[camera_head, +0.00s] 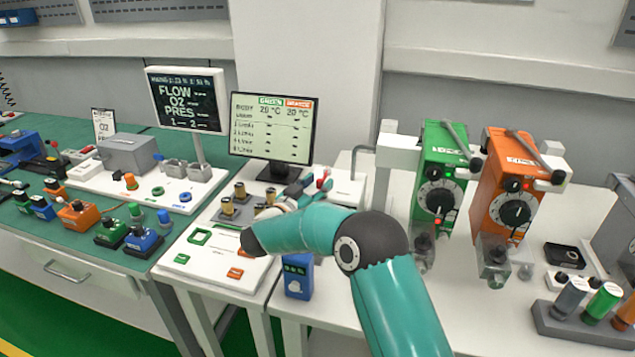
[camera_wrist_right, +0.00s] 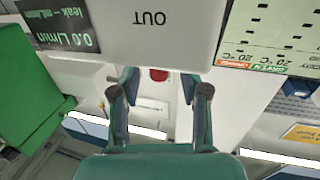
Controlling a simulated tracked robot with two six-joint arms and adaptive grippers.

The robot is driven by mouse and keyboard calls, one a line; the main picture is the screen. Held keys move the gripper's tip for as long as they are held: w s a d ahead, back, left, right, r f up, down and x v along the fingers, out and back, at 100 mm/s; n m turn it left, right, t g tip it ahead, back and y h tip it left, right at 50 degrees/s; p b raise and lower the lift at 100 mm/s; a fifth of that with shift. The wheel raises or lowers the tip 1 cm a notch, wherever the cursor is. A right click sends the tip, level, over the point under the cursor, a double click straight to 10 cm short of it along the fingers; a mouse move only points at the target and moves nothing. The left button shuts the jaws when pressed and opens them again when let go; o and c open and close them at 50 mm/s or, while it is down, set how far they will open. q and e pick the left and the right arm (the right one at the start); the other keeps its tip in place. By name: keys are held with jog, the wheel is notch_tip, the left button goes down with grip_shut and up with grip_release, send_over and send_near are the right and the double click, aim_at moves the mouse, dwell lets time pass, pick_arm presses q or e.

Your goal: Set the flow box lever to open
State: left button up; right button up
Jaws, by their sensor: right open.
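My right gripper (camera_head: 310,186) reaches over the white table, past the monitor's foot. It also shows in the right wrist view (camera_wrist_right: 162,82), its two fingers spread apart with nothing held. A red part (camera_wrist_right: 158,74), possibly the lever, shows between the fingertips, under the edge of a white box marked OUT (camera_wrist_right: 150,35). I cannot tell whether the fingers touch it. In the head view a small red part (camera_head: 326,180) shows at the fingertips, beside a white box (camera_head: 347,190) that may be the flow box. My forearm hides much of this area. My left gripper is out of view.
A monitor (camera_head: 272,127) stands just behind the gripper. A green pump (camera_head: 440,175) and an orange pump (camera_head: 507,190) stand to the right. A blue box (camera_head: 298,278) sits at the table's front. Brass-coloured cylinders (camera_head: 240,191) stand to the left.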

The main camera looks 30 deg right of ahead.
grip_shut()
jog(key=shift+d, duration=0.15)
jog(key=shift+w+a, duration=0.1)
jog(key=shift+a, duration=0.1)
jog(key=shift+t, duration=0.3)
